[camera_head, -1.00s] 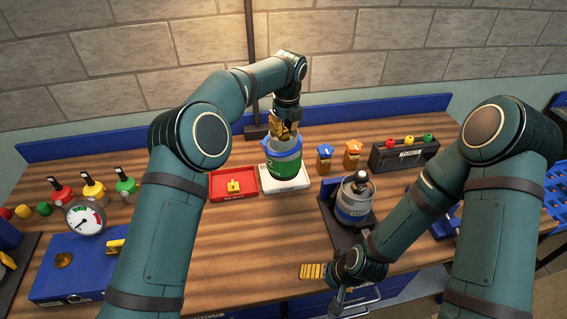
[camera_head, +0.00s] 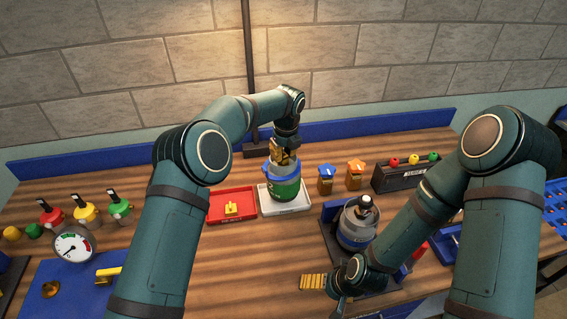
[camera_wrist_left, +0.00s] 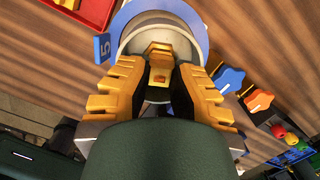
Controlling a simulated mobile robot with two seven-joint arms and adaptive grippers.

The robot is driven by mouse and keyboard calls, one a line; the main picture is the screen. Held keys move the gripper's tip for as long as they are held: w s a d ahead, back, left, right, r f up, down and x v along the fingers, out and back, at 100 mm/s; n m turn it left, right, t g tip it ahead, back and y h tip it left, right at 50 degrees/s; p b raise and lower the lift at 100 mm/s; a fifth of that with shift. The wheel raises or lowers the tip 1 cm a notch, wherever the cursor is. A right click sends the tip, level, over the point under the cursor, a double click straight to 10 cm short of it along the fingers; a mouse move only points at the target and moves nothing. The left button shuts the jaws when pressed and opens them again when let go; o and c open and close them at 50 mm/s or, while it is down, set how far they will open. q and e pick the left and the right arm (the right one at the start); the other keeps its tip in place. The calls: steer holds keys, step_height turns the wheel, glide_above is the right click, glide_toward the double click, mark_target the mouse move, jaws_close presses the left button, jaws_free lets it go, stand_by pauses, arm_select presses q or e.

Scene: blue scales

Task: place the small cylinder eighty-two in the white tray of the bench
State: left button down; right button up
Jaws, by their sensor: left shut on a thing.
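A small cylinder (camera_head: 284,188) with a blue collar and a green band is upright over the white tray (camera_head: 302,207). Its lower end lies within the tray's outline; I cannot tell whether it touches the floor of the tray. Its number is not readable in the head view. My left gripper (camera_head: 280,152) is shut on its top from above. In the left wrist view, the yellow fingers (camera_wrist_left: 160,75) close around the top fitting, inside the cylinder's blue collar (camera_wrist_left: 117,22). My right gripper (camera_head: 325,283) is low at the bench's front, partly hidden by its arm; its opening is unclear.
A red tray (camera_head: 214,211) adjoins the white tray on the left. Blue-topped (camera_head: 325,180) and orange-topped (camera_head: 355,177) pieces stand to the right. Another grey cylinder (camera_head: 356,226) stands on a dark stand. A gauge (camera_head: 74,245) is at left. Bare wood lies in front of the trays.

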mark_target(284, 162)
arm_select(q)
step_height(284, 162, down, 4)
steer(key=shift+w+r, duration=0.1)
steer(key=shift+r, duration=0.1)
steer(key=c, duration=1)
jaws_free()
steer(key=shift+f+b, duration=0.15)
steer(key=shift+b, duration=0.15)
steer(key=r, duration=0.4)
steer(key=s+r, duration=0.1)
steer(key=r, duration=0.7)
steer(key=shift+s+d+r+p, duration=0.1)
steer(key=shift+s+d+p, duration=0.1)
steer(key=shift+d+p, duration=0.15)
